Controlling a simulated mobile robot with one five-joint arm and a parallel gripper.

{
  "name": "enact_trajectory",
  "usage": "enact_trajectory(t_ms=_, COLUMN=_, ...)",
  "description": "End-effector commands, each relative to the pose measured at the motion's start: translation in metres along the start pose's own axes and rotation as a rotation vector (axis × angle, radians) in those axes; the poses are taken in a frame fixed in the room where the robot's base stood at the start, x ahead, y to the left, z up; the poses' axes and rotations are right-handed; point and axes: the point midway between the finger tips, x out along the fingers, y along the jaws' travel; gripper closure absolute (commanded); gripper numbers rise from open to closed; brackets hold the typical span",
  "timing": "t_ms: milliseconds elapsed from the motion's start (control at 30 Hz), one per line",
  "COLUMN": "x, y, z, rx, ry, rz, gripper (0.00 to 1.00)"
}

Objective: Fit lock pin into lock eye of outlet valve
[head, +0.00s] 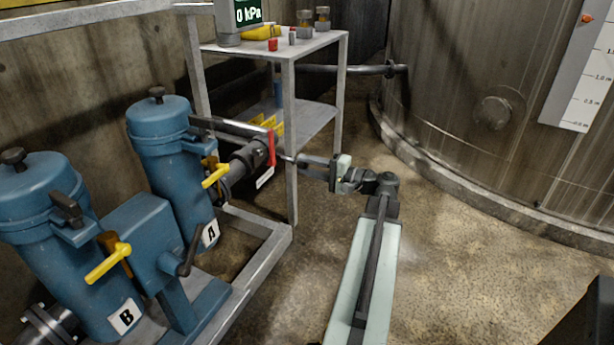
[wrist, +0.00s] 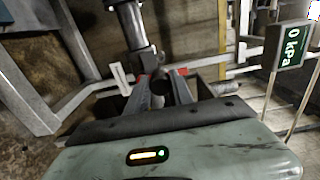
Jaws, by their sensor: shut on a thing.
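The outlet valve (head: 248,160) is a dark pipe fitting with an upright red lever (head: 271,148) and a white tag (head: 265,178), left of centre in the head view. The wrist view shows its grey pipe (wrist: 132,25), bits of red behind my fingers and the white tag (wrist: 121,79). My gripper (head: 285,157) reaches left to the valve, with its fingertips close to the red lever. In the wrist view my gripper (wrist: 160,78) is shut on a small dark piece (wrist: 159,89), apparently the lock pin. The lock eye is hidden or too small to tell.
Blue canisters A (head: 165,130) and B (head: 55,240), with yellow handles, stand at left on a metal frame (head: 262,262). A grey shelf rack (head: 290,130) with a 0 kPa display (head: 248,13) stands behind the valve. A large tank (head: 480,90) is at right. The floor between is clear.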

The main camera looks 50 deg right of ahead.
Motion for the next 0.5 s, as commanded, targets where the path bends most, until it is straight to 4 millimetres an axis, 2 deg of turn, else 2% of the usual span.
enact_trajectory(t_ms=333, x=-0.002, y=-0.001, z=0.004, rx=0.000, ry=-0.003, rz=0.002, gripper=1.00)
enact_trajectory(t_ms=500, x=0.011, y=-0.001, z=0.003, rx=0.000, ry=-0.006, rz=0.002, gripper=1.00)
